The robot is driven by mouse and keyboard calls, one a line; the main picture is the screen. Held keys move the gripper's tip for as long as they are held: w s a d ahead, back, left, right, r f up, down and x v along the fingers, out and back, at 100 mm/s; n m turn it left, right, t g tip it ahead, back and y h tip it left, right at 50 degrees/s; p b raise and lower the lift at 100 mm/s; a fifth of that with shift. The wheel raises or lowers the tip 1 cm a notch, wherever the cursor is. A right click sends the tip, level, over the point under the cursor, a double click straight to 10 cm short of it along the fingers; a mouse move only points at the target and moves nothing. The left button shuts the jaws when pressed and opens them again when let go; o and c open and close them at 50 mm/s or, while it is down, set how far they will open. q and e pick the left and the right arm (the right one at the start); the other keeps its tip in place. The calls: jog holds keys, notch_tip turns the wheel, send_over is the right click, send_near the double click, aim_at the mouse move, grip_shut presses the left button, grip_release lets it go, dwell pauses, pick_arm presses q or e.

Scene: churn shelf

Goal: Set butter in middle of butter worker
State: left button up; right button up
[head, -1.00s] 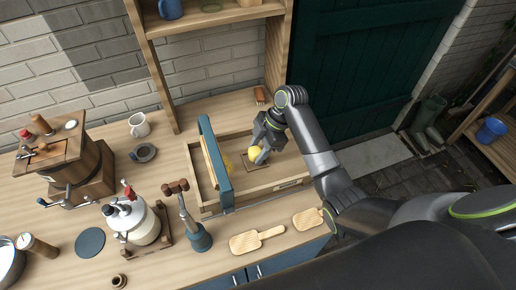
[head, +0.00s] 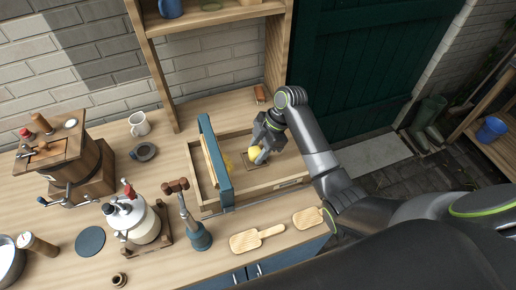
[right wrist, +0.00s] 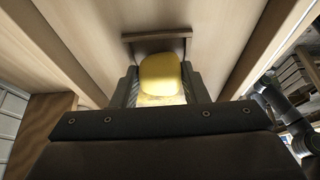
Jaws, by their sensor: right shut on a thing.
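The yellow butter (head: 255,154) is a rounded lump low inside the butter worker, a shallow wooden tray (head: 262,192) with a blue crossbar (head: 217,160) over its left part. My right gripper (head: 261,150) is shut on the butter from above; the right wrist view shows the butter (right wrist: 160,74) between the two fingers (right wrist: 160,88). A small brown-edged square on the tray floor is just by the butter, and its edge (right wrist: 157,37) shows behind the butter in the right wrist view. I cannot tell whether the butter touches the floor. My left gripper is not in view.
Two wooden paddles (head: 256,239) lie in front of the tray. A blue-based tool (head: 198,237), a white jar (head: 140,222) and a wooden churn (head: 82,165) stand to the left. A shelf post (head: 276,60) rises behind.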

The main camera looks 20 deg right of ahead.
jog(key=shift+f, duration=0.35)
jog(key=shift+r, duration=0.1)
dwell(0.6)
jog(key=o, duration=1.1)
jog(key=shift+c, duration=0.2)
jog(key=c, duration=0.4)
jog(key=shift+r, duration=0.1)
jog(key=p+v, duration=0.6)
jog(key=shift+d, duration=0.1)
